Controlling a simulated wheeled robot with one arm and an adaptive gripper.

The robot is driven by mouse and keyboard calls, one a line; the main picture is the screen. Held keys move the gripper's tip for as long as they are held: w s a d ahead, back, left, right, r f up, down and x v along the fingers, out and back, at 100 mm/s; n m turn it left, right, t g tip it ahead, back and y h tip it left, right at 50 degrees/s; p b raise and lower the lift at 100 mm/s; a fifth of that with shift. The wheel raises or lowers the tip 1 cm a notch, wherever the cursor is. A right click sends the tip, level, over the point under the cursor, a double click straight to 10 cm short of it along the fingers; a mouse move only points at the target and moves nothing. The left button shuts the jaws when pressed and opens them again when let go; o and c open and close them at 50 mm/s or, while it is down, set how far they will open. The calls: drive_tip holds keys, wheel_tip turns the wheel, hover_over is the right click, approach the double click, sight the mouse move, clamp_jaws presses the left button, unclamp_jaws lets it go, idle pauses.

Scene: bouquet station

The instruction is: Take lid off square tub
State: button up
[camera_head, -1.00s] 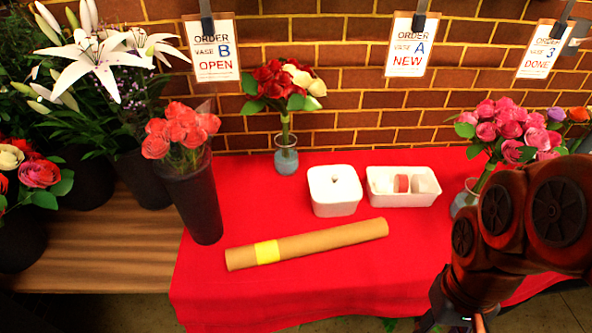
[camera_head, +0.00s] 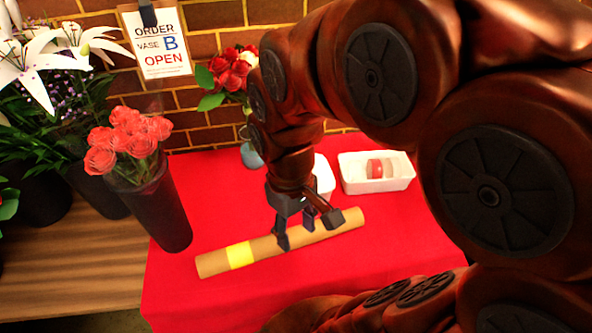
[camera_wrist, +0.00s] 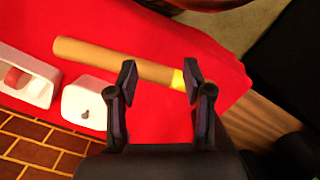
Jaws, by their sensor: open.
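The white square tub (camera_head: 325,178) is mostly hidden behind my gripper in the head view; only its right side shows. In the wrist view the tub (camera_wrist: 78,112) shows from above, with its white lid (camera_wrist: 90,98) on and a small dark spot, perhaps a slot or knob, on the lid. My gripper (camera_head: 308,228) is open and empty, pointing down over the cardboard tube in the head view. In the wrist view my gripper (camera_wrist: 160,80) has its fingers spread to the right of the tub, apart from it.
A cardboard tube (camera_head: 215,264) with a yellow band lies on the red tablecloth (camera_head: 190,295), in front of the tub. A white open tray (camera_head: 378,186) with a red roll stands right of the tub. A dark vase (camera_head: 160,215) of coral roses stands at left.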

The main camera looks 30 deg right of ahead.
sight(326, 180)
drive_tip(key=w+d+f+n, duration=0.2)
drive_tip(key=w+d+f, duration=0.1)
drive_tip(key=w+d, duration=0.3)
drive_tip(key=w+d+f+n+t, duration=0.1)
drive_tip(key=w+d+f+n, duration=0.1)
drive_tip(key=w+d, duration=0.4)
drive_tip(key=w+d+f+n, duration=0.3)
drive_tip(key=w+d, duration=0.3)
drive_tip(key=w, duration=0.5)
drive_tip(key=shift+w+d+f+t, duration=0.25)
drive_tip(key=shift+d+f+t, duration=0.05)
drive_tip(key=shift+f, duration=0.05)
drive_tip(key=shift+w+d+f+n, duration=0.1)
drive_tip(key=shift+d+f+n, duration=0.05)
drive_tip(key=shift+n, duration=0.15)
drive_tip(key=shift+w+d+f+p, duration=0.15)
drive_tip(key=shift+f+p, duration=0.7)
drive_tip(key=shift+f, duration=1.05)
drive_tip(key=shift+w+f+p, duration=0.15)
drive_tip(key=shift+f+p, duration=0.7)
drive_tip(key=shift+f, duration=1.05)
clamp_jaws()
